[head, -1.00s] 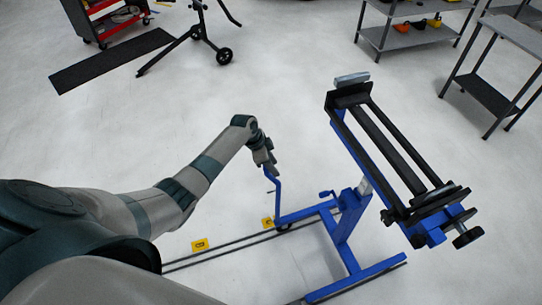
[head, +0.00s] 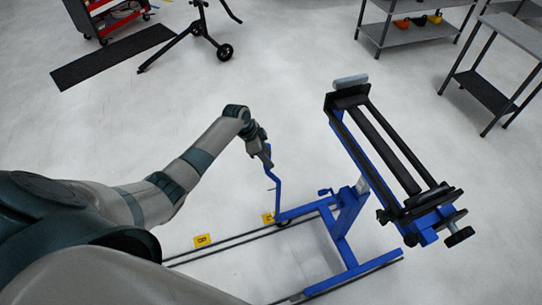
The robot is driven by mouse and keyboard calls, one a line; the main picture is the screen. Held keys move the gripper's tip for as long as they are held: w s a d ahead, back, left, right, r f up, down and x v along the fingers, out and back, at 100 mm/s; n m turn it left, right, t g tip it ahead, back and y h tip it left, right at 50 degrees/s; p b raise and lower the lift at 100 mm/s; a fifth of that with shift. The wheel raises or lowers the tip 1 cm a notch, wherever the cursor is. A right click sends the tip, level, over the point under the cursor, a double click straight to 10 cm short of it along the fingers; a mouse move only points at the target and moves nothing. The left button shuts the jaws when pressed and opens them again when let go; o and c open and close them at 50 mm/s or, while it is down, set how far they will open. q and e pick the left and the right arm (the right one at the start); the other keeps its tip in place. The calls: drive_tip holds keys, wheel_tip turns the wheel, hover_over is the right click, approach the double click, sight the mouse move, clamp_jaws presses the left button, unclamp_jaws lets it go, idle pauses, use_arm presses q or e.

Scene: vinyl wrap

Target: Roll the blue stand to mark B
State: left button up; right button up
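The blue stand (head: 346,222) has a blue base on wheels and a black roller frame on top. It stands on the dark floor rails (head: 232,241). A thin blue handle (head: 277,190) rises from the base's left end. My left gripper (head: 266,162) is at the top of this handle and appears closed around it; the fingers are small in the view. A yellow floor mark (head: 202,240) lies beside the rails to the left, its letter resembling a B. Another yellow mark (head: 267,218) lies near the handle's foot, partly hidden. My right gripper is not in view.
A black stand with wheels (head: 205,35) and a dark mat (head: 113,57) are at the upper left, near a red tool cart (head: 103,14). Grey shelves (head: 412,30) and a grey table (head: 515,35) are at the upper right. The floor between is clear.

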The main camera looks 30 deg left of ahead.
use_arm(q)
drive_tip(key=v, duration=1.1)
idle(1.0)
drive_tip(key=shift+r, duration=0.1)
drive_tip(key=shift+r, duration=0.1)
idle(0.4)
drive_tip(key=b+v, duration=0.6)
drive_tip(key=v, duration=1.1)
drive_tip(key=shift+r, duration=0.1)
